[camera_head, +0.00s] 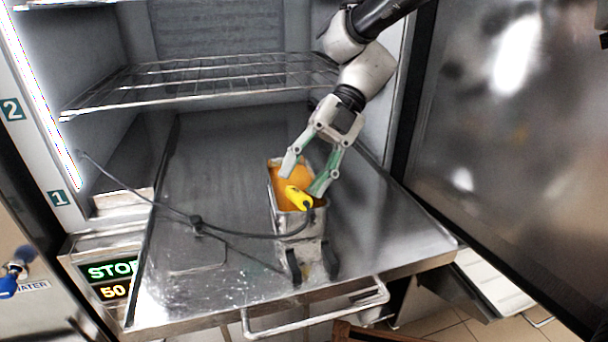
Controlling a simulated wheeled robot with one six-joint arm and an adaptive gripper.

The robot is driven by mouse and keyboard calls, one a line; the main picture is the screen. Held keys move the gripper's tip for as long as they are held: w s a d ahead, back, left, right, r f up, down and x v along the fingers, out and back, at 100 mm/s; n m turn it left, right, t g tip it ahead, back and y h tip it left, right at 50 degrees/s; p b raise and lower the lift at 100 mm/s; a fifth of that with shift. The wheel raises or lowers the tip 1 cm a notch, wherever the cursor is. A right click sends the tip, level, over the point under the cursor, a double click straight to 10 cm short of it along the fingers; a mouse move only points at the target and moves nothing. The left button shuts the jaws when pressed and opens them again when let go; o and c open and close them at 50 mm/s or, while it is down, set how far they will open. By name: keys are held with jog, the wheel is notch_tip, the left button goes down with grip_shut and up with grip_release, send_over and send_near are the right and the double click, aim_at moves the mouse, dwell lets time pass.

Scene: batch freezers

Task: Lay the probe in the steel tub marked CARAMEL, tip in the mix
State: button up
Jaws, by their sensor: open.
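A small steel tub (314,221) of orange mix (284,174) stands on the steel shelf floor inside the freezer. No CARAMEL label is readable on it. The yellow probe handle (298,197) lies over the tub's near part, and its black cable runs left to the freezer wall. The probe's tip is not visible, so I cannot tell whether it is in the mix. My gripper (305,184) is over the tub, its fingers open on either side of the probe, holding nothing that I can see.
A wire rack (205,80) spans the compartment above and left of my arm. The black cable (197,224) crosses the left floor. The open steel door (500,150) stands at right. A handle bar (318,317) is at the front. The floor right of the tub is clear.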

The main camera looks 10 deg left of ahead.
jog(key=v, duration=1.1)
jog(key=shift+w+r, duration=0.2)
jog(key=shift+s, duration=0.1)
